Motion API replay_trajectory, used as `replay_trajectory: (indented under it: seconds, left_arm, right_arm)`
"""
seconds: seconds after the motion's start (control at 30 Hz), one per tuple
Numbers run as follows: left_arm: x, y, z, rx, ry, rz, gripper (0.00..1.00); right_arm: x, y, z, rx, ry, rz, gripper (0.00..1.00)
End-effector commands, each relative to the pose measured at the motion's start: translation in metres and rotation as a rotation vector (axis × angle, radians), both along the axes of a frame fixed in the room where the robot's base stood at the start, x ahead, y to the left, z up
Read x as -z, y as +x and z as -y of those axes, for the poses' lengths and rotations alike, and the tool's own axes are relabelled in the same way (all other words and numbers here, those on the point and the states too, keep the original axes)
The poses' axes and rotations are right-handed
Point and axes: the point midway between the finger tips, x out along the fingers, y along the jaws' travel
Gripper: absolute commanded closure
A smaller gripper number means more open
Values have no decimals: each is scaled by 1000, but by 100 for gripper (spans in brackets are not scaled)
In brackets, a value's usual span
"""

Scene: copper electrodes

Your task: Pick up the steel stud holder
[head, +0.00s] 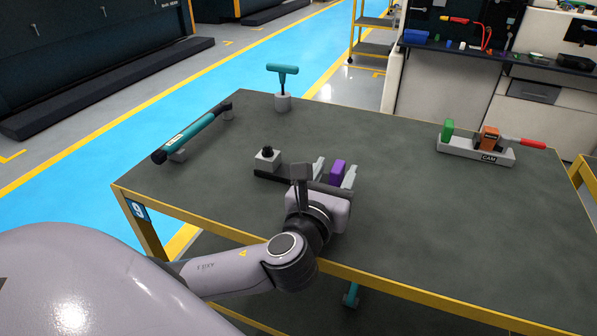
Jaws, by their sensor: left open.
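A small grey metal block with a black knob on top (267,160) sits on the table at the left end of a low dark bar; it may be the steel stud holder, but I cannot tell for sure. My left gripper (335,168) is open over the table, to the right of this block, with its fingers pointing away from me. A purple block (337,171) shows between the two fingers; I cannot tell whether they touch it. My wrist hides part of the dark bar. My right gripper is not in view.
A teal T-handle tool (283,71) stands in a grey round base at the back. A long teal tool (190,135) lies on supports at the left. A fixture marked CAM (490,157) stands at the right. The table (420,220) is clear between the gripper and that fixture.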

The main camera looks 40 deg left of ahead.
Motion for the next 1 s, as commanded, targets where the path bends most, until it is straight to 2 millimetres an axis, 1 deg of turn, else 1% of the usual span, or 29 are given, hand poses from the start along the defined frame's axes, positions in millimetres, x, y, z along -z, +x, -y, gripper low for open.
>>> replay_trajectory:
  seconds: [0.03,0.1,0.2,0.43,0.47,0.5,0.57,0.6,1.0]
  left_arm:
    - [0,8,-3,-1,1,2,49]
    - [0,16,-5,-1,1,2,49]
    - [0,23,-6,0,0,0,49]
    - [0,24,-6,1,0,-1,49]
    - [0,24,-6,1,0,-1,55]
    - [0,24,-6,1,0,-1,68]
    - [0,24,-6,1,0,-1,88]
    - [0,24,-6,1,0,-1,100]
    - [-4,24,-6,0,1,5,100]
  right_arm:
    - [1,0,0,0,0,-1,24]
    - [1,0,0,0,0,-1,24]
    - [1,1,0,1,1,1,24]
    - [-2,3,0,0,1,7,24]
    - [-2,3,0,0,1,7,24]
    - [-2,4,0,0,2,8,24]
    - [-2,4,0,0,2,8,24]
    - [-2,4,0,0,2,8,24]
    - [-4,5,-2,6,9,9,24]
